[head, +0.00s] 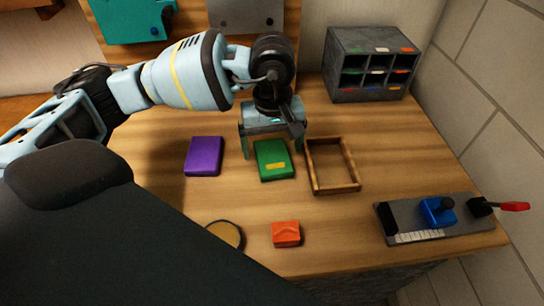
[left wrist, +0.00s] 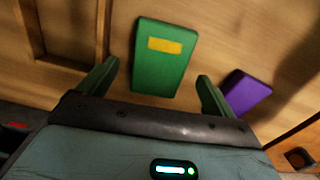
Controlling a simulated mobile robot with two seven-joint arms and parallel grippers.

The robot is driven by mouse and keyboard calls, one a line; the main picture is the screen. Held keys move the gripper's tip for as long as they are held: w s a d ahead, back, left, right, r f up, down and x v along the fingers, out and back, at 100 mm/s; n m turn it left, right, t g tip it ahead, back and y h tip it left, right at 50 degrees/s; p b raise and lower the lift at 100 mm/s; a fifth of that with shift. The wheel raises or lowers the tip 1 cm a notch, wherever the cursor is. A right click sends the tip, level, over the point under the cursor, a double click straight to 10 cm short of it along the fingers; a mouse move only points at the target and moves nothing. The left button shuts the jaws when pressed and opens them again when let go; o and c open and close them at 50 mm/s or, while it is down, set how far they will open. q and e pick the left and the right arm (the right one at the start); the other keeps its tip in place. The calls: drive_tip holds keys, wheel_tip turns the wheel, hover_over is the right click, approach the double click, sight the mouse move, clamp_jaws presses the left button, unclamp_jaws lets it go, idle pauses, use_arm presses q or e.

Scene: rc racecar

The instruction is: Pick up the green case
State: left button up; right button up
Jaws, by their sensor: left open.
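The green case (head: 273,160) lies flat on the wooden table, with a yellow label on its top. My left gripper (head: 272,150) is open and points down above the far end of the case, its two fingers spread wider than the case. In the left wrist view the green case (left wrist: 162,62) shows ahead of and between the fingertips (left wrist: 158,75), with a gap on both sides. Nothing is held. The right gripper does not show in either view.
A purple case (head: 203,156) lies left of the green one, and an empty wooden frame (head: 313,174) stands close on its right. An orange box (head: 286,234) sits nearer the front edge. A grey organizer (head: 338,62) stands at the back right, a control panel (head: 424,238) at the front right.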

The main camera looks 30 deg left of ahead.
use_arm(q)
drive_tip(key=shift+f, duration=1.2)
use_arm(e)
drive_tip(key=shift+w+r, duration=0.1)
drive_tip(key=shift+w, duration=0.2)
use_arm(q)
drive_tip(key=c, duration=1.1)
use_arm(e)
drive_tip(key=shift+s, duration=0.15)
use_arm(q)
drive_tip(key=shift+r, duration=0.15)
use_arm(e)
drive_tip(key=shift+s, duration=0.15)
